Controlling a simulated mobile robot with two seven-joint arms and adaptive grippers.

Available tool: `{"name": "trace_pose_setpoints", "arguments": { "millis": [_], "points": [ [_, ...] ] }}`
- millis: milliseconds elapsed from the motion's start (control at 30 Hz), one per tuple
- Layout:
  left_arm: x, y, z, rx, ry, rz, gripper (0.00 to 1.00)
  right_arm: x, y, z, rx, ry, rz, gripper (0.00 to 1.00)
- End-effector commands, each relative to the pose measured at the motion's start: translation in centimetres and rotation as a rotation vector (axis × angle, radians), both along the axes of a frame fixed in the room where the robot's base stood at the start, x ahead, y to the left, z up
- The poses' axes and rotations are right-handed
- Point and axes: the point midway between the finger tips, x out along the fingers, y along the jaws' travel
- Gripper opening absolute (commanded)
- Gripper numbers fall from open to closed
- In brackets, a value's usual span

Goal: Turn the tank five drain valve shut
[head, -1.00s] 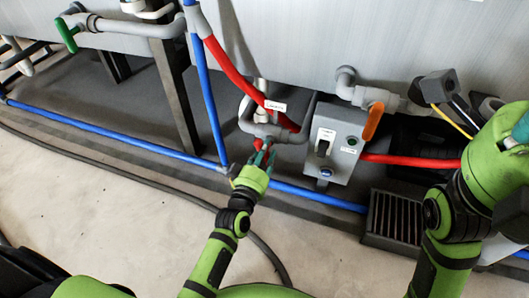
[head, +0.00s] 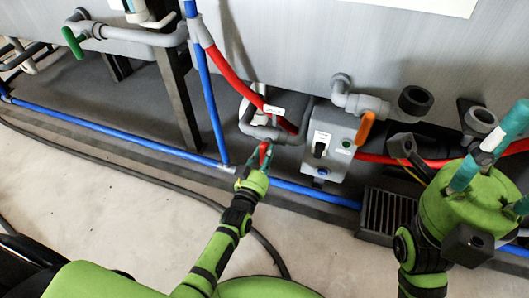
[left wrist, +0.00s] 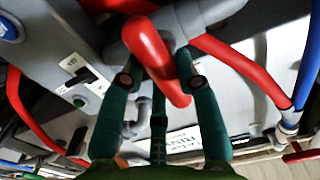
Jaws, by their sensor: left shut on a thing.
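A red valve handle (head: 264,151) sits on the grey pipe loop under the tank. It also shows large in the left wrist view (left wrist: 152,50), lying between the teal fingers. My left gripper (head: 262,163) is shut on this handle, and its fingers partly hide it in the head view. The white label (head: 274,110) above the pipe is too small to read. My right gripper (head: 490,155) is at the right, with its teal fingers spread apart and nothing seen between them.
A grey switch box (head: 328,145) stands just right of the red handle. An orange valve handle (head: 365,128) and a green one (head: 73,42) are on other pipes. A blue pipe (head: 110,130) runs along the floor edge. A floor grate (head: 388,212) lies at lower right.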

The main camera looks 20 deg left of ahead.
Motion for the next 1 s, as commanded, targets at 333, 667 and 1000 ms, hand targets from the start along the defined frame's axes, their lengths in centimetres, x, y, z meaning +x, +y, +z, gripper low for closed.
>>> {"name": "trace_pose_setpoints", "arguments": {
  "millis": [333,667,1000],
  "points": [
    [0.0,0.0,0.0,0.006,0.000,0.000,0.57,0.0,0.0,0.0,0.000,0.000,0.000,0.40],
    [-1.5,0.1,-0.1,0.003,0.002,0.000,0.57,0.0,0.0,0.0,0.000,-0.002,0.000,0.40],
    [-8.6,0.3,-0.1,0.005,0.003,-0.001,0.57,0.0,0.0,0.0,0.000,-0.002,0.000,0.40]
  ]
}}
